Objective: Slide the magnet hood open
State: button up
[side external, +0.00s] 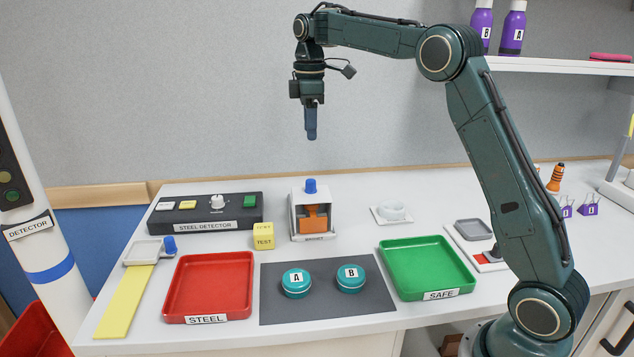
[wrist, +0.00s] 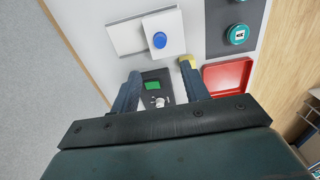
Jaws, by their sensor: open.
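The magnet hood (side external: 298,197) is a small white box with a blue knob (side external: 311,186) on its top. An orange block (side external: 314,218) shows through its open front, above a small label. In the wrist view the hood (wrist: 172,22) is a white square with the round blue knob (wrist: 160,40), overlapping a pale plate (wrist: 122,38) to its left. My gripper (side external: 311,136) is high above the table, over the hood and well clear of it. In the wrist view my gripper (wrist: 161,72) has its fingers spread with nothing between them.
The steel detector (side external: 235,210) stands left of the hood, with a yellow TEST block (side external: 263,236) between. A red STEEL tray (side external: 170,290), a dark mat (side external: 320,312) with tins A and B, and a green SAFE tray (side external: 390,268) lie in front. Space above the hood is clear.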

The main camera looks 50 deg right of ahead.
aim_at(311, 180)
jog(key=shift+f, duration=6.8)
grip_shut()
